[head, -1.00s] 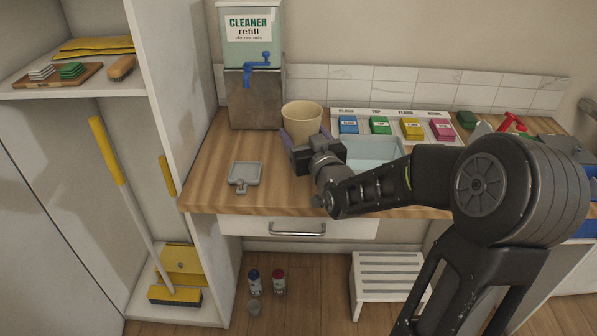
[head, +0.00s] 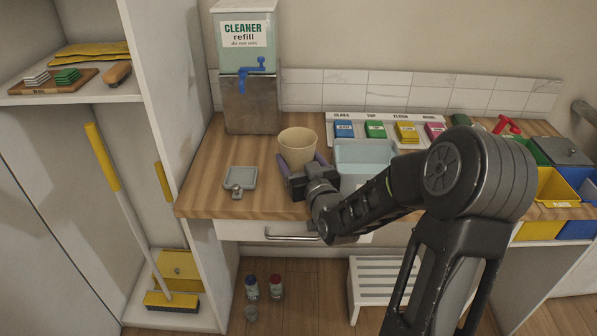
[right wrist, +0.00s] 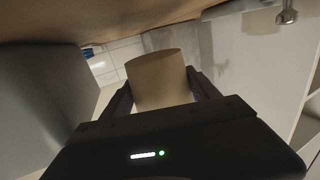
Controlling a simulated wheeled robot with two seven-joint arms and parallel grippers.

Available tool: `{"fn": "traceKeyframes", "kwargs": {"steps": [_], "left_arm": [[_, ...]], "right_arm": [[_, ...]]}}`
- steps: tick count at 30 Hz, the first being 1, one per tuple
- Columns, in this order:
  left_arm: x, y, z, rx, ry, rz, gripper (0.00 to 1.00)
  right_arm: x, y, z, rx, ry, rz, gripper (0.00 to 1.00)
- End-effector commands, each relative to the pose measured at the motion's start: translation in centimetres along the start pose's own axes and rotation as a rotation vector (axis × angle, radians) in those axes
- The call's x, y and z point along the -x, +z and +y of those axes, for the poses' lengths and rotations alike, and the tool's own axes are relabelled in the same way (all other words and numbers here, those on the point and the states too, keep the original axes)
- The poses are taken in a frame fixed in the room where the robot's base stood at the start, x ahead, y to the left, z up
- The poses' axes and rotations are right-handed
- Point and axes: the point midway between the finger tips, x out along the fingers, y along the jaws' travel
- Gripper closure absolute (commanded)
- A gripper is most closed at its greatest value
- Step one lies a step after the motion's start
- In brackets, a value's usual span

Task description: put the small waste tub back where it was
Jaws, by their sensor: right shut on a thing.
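The small waste tub (head: 298,148) is a plain tan cup, upright, over the wooden counter in front of the cleaner dispenser. My right gripper (head: 302,167) is shut on it, with one finger on each side. The tub also shows between the fingers in the right wrist view (right wrist: 160,80). The gripper hides its base in the head view, so I cannot tell whether it touches the counter. My left gripper is not in view.
The cleaner dispenser (head: 250,95) stands behind the tub. A pale blue basin (head: 366,155) is close on its right, and a small grey dustpan-like tray (head: 240,179) lies on its left. Bare wooden counter (head: 205,180) shows at the left. Yellow and blue bins (head: 557,187) stand at the far right.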

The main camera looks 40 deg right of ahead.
Motion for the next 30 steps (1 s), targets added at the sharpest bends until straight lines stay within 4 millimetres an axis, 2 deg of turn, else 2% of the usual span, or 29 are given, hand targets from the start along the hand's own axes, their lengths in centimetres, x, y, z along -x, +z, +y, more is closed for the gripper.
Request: {"fn": "traceKeyframes", "kwargs": {"steps": [8, 22, 23, 26, 30], "left_arm": [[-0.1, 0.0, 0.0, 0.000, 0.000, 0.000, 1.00], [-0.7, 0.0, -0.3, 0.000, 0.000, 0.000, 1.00], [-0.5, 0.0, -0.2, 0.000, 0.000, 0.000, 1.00], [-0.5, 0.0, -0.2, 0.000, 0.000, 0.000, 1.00], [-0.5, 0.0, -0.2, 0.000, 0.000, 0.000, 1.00]], "right_arm": [[-0.2, 3.7, 0.0, 0.000, 0.000, -0.003, 0.72], [-0.2, 4.4, 0.0, 0.000, 0.000, 0.001, 0.72], [-0.2, 4.3, 0.0, 0.000, 0.000, 0.000, 0.29], [-0.2, 4.2, 0.0, 0.000, 0.000, -0.001, 0.21], [-0.2, 4.2, 0.0, 0.000, 0.000, -0.001, 0.21]]}}
